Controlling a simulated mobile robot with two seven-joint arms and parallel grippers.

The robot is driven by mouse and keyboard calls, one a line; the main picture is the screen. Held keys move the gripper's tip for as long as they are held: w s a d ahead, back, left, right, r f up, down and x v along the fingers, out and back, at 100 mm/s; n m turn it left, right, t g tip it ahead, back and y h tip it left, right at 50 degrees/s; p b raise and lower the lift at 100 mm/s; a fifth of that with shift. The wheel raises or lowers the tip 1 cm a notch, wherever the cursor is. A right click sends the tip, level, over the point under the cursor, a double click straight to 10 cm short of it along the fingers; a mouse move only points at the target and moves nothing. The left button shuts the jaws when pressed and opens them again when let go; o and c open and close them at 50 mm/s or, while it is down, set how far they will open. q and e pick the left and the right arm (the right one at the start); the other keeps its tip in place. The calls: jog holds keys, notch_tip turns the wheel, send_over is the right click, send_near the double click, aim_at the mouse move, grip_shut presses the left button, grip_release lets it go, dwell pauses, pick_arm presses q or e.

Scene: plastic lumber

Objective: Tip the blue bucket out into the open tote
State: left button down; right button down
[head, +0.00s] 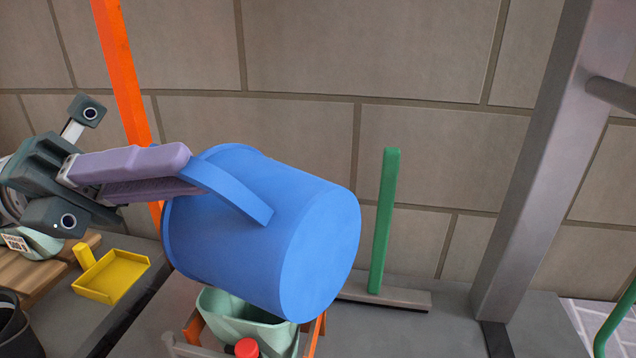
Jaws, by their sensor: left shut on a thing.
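The blue bucket (250,220) hangs tilted on its side in mid-air, its closed round base facing right and its rim end facing left. Its mouth and any contents are hidden from me. My left gripper (188,168), with lilac fingers, is shut on the bucket's blue handle at the upper left. Below the bucket is a mint-green container (238,312), partly covered by the bucket; I cannot tell for sure that it is the open tote. My right gripper is not in view.
An orange-and-grey frame (313,335) and a red cap (247,348) are by the mint container. A yellow dustpan (112,276) lies left. A green-handled broom (384,220) stands behind right, near a grey post (535,170). A dark bin (15,325) is at lower left.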

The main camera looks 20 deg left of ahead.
pick_arm(q)
jog(key=shift+w+a+r+n+t+h+b, duration=0.15)
jog(key=shift+a+n+t+h+b, duration=0.15)
jog(key=shift+a+h+b, duration=0.3)
jog(key=shift+w+a+n+t+h+b, duration=0.15)
jog(key=shift+a+n+t+h+b, duration=0.2)
jog(key=shift+a, duration=0.45)
jog(key=shift+w+a+r+n+t+h+b, duration=0.15)
jog(key=shift+a+n+t+h+b, duration=0.1)
jog(key=shift+a+h+b, duration=0.4)
jog(key=shift+f, duration=0.1)
